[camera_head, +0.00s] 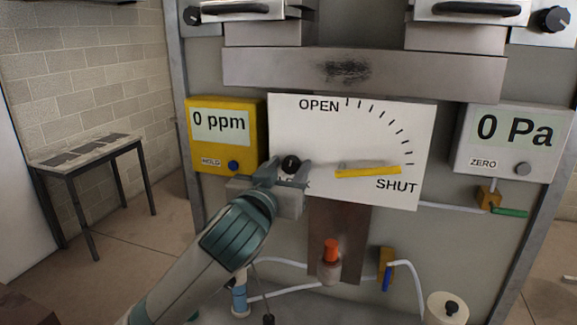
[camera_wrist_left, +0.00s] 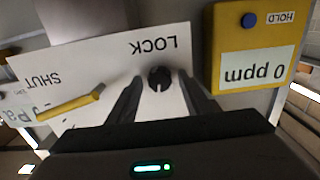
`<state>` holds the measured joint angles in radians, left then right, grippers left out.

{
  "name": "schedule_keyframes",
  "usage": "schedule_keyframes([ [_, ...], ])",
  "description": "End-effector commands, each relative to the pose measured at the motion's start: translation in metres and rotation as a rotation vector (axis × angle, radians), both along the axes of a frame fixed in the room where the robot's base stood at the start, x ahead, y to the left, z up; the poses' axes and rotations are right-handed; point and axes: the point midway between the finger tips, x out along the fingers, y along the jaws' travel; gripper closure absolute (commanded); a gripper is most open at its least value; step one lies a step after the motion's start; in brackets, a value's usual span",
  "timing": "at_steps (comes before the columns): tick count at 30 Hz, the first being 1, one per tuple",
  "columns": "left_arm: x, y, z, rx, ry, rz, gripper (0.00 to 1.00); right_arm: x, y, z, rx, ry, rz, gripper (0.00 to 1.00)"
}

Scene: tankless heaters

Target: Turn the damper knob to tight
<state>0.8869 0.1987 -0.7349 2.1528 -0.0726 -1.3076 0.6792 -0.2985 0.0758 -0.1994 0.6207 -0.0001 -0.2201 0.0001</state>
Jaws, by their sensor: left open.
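The black damper knob (camera_head: 291,164) sits on the lower left of a white plate (camera_head: 300,130), by a partly hidden word that reads LOCK in the left wrist view. The plate carries an OPEN to SHUT scale, and a yellow pointer (camera_head: 368,171) lies near SHUT. My left gripper (camera_head: 287,174) is open at the knob. In the left wrist view the knob (camera_wrist_left: 159,79) shows between the two fingertips, with a gap on each side. I cannot tell whether the fingertips reach past its face. My right gripper is not in view.
A yellow ppm meter (camera_head: 226,163) with a HOLD button is left of the plate. A Pa gauge (camera_head: 507,165) is on the right. An orange-capped fitting (camera_head: 331,250), white pipes and a blue-handled valve (camera_head: 386,276) are below. A small table (camera_head: 90,150) stands far left.

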Motion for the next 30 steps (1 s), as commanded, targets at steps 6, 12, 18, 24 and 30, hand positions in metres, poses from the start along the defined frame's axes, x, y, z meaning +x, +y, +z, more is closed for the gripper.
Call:
schedule_keyframes([
  [6, 0.000, 0.000, 0.000, 0.000, 0.000, 0.000, 0.64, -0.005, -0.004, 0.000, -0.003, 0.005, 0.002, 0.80],
  [12, 0.000, 0.000, 0.000, 0.000, 0.000, 0.000, 0.96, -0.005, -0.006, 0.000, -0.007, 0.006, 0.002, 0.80],
  [18, 0.000, 0.000, 0.000, 0.008, -0.002, 0.000, 0.95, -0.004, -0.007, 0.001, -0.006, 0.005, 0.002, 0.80],
  [24, 0.000, 0.000, 0.000, 0.055, -0.016, 0.001, 0.95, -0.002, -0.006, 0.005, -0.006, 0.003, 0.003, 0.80],
  [30, 0.001, 0.000, 0.001, 0.154, -0.047, 0.002, 0.95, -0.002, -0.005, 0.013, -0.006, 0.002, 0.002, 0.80],
])
